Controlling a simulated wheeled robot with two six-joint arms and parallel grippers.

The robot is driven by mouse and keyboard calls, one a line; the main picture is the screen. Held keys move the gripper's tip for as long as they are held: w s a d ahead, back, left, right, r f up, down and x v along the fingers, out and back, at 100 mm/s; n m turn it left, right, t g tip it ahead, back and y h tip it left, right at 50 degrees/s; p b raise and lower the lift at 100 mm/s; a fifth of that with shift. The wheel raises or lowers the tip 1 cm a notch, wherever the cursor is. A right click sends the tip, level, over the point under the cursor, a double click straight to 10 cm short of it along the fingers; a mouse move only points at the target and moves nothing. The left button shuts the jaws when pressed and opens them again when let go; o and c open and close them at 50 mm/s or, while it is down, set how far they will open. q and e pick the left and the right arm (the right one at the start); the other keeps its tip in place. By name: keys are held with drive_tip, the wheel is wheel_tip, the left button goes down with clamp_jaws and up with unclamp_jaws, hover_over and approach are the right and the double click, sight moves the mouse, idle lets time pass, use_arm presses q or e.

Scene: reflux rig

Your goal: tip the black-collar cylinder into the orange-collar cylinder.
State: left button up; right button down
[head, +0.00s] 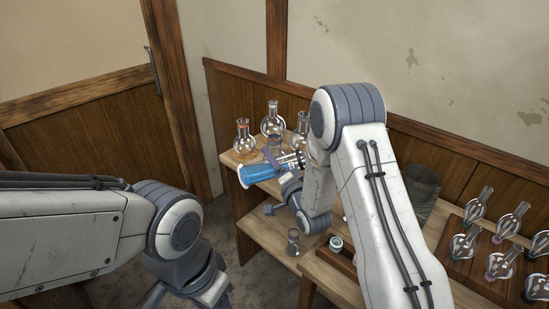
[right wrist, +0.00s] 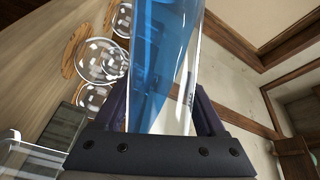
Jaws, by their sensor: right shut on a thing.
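My right gripper (head: 276,168) is shut on a clear cylinder (head: 258,174) holding blue liquid. The cylinder is tilted far over, almost on its side, with the blue at its left end and clear glass toward the right. A dark ring, probably its black collar, shows near the right end. In the right wrist view the cylinder (right wrist: 160,60) fills the middle, between the dark fingers, with blue along its left side. I cannot make out the orange-collar cylinder; my right arm hides part of the bench. My left gripper (head: 190,288) is at the bottom left, its fingers not clear.
Round flasks (head: 272,122) stand on the raised wooden shelf behind the cylinder; one flask (head: 243,138) has an orange-brown ring. A small grey glass vessel (head: 293,242) stands on the lower bench. Several flasks (head: 480,205) sit in a wooden rack at right. A wall closes the back.

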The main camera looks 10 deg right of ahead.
sight(267, 179)
drive_tip(key=s+a+f+h, duration=0.1)
drive_tip(key=s+a+f+m+h, duration=0.1)
drive_tip(key=s, duration=0.1)
drive_tip(key=shift+a+m+t+h, duration=0.3)
drive_tip(key=shift+a, duration=0.05)
drive_tip(key=shift+s+d, duration=0.15)
drive_tip(key=shift+s, duration=0.05)
drive_tip(key=w+d+r+n+y, duration=0.1)
drive_tip(key=w+d+r+y, duration=0.2)
drive_tip(key=w, duration=0.1)
drive_tip(key=shift+d+r, duration=0.25)
drive_tip(key=shift+d, duration=0.05)
idle(0.4)
drive_tip(key=shift+d+r+m, duration=0.1)
drive_tip(key=shift+r+m, duration=0.5)
drive_tip(key=shift+r, duration=0.05)
idle(5.4)
